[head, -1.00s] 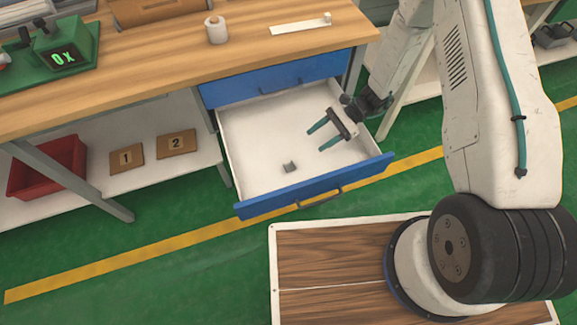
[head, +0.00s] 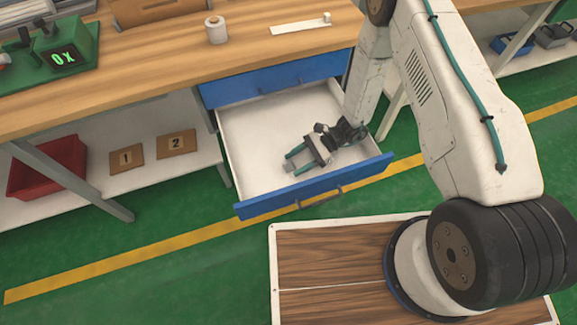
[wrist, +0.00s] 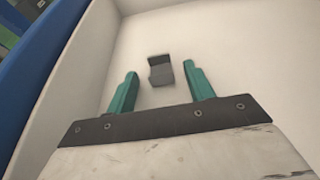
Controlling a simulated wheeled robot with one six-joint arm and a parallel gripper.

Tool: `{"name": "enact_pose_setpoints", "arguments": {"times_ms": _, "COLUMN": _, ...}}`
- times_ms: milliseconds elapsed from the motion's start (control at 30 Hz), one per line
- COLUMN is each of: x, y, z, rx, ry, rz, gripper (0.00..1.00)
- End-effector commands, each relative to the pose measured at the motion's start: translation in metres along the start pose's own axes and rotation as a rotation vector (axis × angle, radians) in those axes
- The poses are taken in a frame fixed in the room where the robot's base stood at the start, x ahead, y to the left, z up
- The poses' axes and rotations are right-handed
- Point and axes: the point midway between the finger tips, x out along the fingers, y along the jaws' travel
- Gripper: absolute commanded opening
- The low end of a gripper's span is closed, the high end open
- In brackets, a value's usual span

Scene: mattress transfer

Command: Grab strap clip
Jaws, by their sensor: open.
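The strap clip (wrist: 160,70) is a small grey block with a step or notch in it. In the wrist view it lies on the white drawer floor, between and just beyond the fingertips of my gripper (wrist: 158,80). My gripper is open, its two green fingers apart, with nothing seen between them touching the clip. In the head view my gripper (head: 289,161) is low inside the open drawer (head: 255,125), pointing left. The clip is hardly seen there; the fingers appear to cover it.
The drawer's blue front panel (head: 330,184) and white side walls enclose the gripper. A closed blue drawer (head: 280,78) and the wooden bench top (head: 130,75) are above and behind. A shelf with a red bin (head: 48,168) and numbered boards (head: 176,143) is to the left.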

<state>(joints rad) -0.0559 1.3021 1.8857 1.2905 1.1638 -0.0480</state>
Motion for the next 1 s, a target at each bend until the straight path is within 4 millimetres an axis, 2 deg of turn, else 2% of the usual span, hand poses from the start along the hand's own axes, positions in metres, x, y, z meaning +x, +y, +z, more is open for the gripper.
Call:
{"name": "enact_pose_setpoints", "arguments": {"times_ms": 167, "x": 0.000, "y": 0.000, "z": 0.000, "rx": 0.000, "ry": 0.000, "rz": 0.000, "gripper": 0.53}}
{"name": "enact_pose_setpoints", "arguments": {"times_ms": 333, "x": 0.000, "y": 0.000, "z": 0.000, "rx": 0.000, "ry": 0.000, "rz": 0.000, "gripper": 0.08}}
{"name": "enact_pose_setpoints", "arguments": {"times_ms": 367, "x": 0.000, "y": 0.000, "z": 0.000, "rx": 0.000, "ry": 0.000, "rz": 0.000, "gripper": 0.05}}
{"name": "enact_pose_setpoints", "arguments": {"times_ms": 767, "x": -0.003, "y": 0.000, "z": 0.006, "rx": 0.000, "ry": 0.000, "rz": -0.001, "gripper": 0.05}}
{"name": "enact_pose_setpoints", "arguments": {"times_ms": 867, "x": -0.007, "y": -0.001, "z": 0.016, "rx": -0.002, "ry": 0.000, "rz": -0.001, "gripper": 0.05}}
{"name": "enact_pose_setpoints", "arguments": {"times_ms": 1000, "x": -0.018, "y": -0.001, "z": 0.041, "rx": -0.002, "ry": 0.000, "rz": -0.002, "gripper": 0.05}}
